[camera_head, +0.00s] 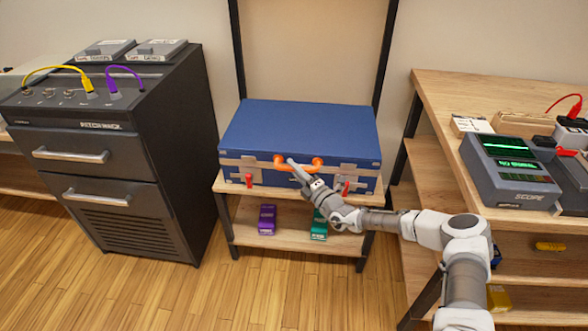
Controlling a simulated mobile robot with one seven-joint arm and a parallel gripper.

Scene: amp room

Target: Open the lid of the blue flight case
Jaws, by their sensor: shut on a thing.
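The blue flight case (300,125) sits on the upper wooden shelf of a black-framed rack in the middle. Its lid is down. An orange handle (317,162) is on the lid's front edge. Red latches hang at the front left (249,180) and front right (345,188). My gripper (293,163) reaches in from the lower right and is shut on the orange handle. The gripper hides part of the handle and the case front behind it.
A dark cabinet (110,150) with two drawers stands at the left. A purple pedal (267,220) and a green pedal (319,225) lie on the lower shelf. A wooden bench (440,105) at the right carries a grey scope (508,190). Bare wall is behind the case.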

